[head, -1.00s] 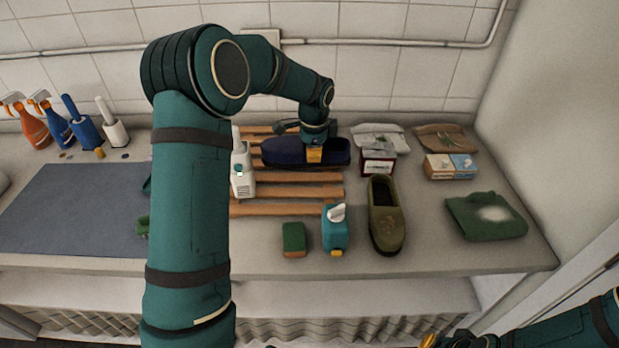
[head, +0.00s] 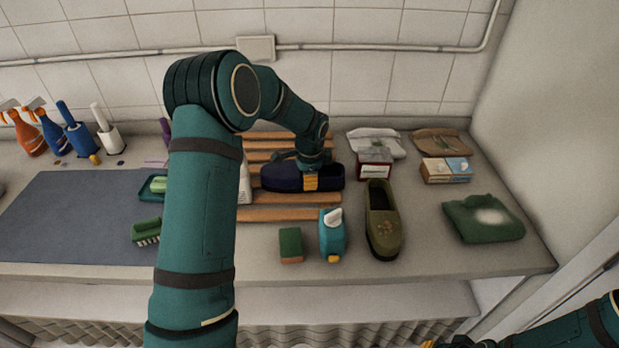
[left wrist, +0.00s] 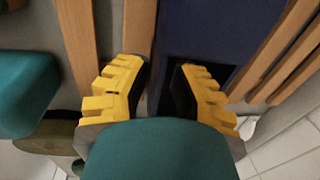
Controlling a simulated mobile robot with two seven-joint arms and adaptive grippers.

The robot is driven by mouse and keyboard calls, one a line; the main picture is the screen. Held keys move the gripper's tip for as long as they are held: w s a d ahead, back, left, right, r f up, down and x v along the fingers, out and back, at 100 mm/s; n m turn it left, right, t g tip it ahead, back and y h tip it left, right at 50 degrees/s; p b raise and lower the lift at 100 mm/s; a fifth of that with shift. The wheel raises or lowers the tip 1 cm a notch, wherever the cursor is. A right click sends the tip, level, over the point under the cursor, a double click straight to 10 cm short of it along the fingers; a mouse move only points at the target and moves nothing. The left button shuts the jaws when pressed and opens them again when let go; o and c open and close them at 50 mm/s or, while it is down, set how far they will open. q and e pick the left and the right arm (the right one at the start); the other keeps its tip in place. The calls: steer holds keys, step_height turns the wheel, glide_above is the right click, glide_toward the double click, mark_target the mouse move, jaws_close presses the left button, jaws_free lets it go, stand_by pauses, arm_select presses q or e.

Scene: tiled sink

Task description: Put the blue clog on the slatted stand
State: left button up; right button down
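The dark blue clog (head: 282,179) is over the middle of the wooden slatted stand (head: 290,214), lying level and lengthwise along the slats. Whether its sole touches the slats I cannot tell. My left gripper (head: 311,181) is at the clog's right part, pointing down. In the left wrist view, its yellow fingers (left wrist: 163,85) straddle the side wall of the clog (left wrist: 215,30), one finger outside and one by the dark opening. My left arm hides the stand's left end. My right gripper (head: 430,345) barely shows at the bottom edge; its fingers are not clear.
A white bottle (head: 245,186) is partly hidden beside my left arm. Boxes (head: 447,169) and a green cloth (head: 484,218) lie farther right.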

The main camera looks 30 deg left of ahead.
arm_select(q)
steer(key=shift+o, duration=0.3)
steer(key=shift+r, duration=0.1)
step_height(320, 180, up, 12)
steer(key=s+p, duration=0.1)
steer(key=shift+s+d, duration=0.15)
steer(key=shift+d, duration=0.3)
stand_by(0.4)
